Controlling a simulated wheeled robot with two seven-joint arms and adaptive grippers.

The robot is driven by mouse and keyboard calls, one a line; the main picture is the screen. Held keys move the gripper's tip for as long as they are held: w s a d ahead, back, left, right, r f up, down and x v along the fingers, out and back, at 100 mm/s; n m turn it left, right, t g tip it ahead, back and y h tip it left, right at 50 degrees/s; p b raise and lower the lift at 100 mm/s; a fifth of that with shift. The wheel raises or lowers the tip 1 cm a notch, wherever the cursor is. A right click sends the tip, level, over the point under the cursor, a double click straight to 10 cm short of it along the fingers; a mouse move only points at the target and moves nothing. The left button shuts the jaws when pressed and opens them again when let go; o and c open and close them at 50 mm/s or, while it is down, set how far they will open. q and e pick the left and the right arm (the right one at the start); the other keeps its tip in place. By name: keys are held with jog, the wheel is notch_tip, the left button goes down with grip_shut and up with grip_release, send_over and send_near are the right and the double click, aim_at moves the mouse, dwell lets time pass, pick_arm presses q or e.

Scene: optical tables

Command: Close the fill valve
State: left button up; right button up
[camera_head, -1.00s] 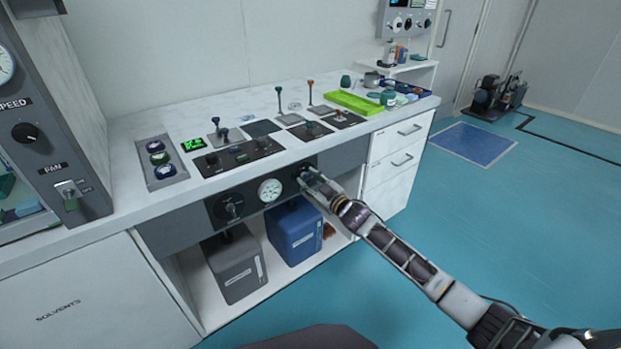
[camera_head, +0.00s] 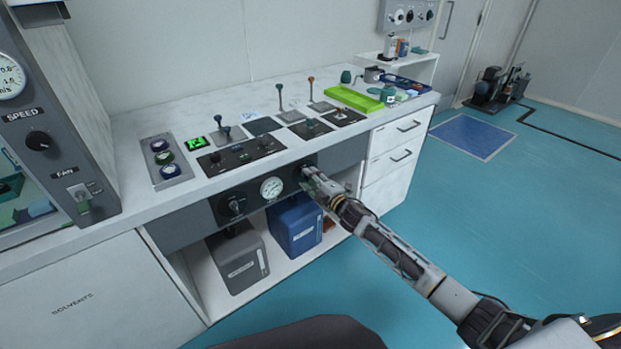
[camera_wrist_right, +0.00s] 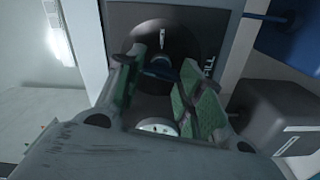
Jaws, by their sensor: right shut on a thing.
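The fill valve (camera_head: 305,171) is at the right end of the dark panel under the bench top, mostly hidden by my right gripper (camera_head: 315,184). In the right wrist view its round black plate (camera_wrist_right: 187,32) carries a small white mark, with part of a label ending in "ILL" beside it. My right gripper (camera_wrist_right: 160,78) has its green-padded fingers on either side of the valve's dark handle (camera_wrist_right: 158,72) and is shut on it. The fingers partly hide the handle, so its exact angle is hard to tell. My left gripper is not in view.
A round white gauge (camera_head: 272,188) and another black knob (camera_head: 234,205) sit left of the valve on the same panel. A grey container (camera_head: 238,262) and a blue container (camera_head: 298,226) stand on the shelf below. White drawers (camera_head: 395,160) are to the right.

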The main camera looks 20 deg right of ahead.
jog(key=shift+f+n, duration=0.1)
jog(key=shift+n, duration=1.3)
jog(key=shift+a, duration=0.1)
jog(key=o, duration=1)
jog(key=shift+s, duration=0.15)
jog(key=shift+v, duration=5.9)
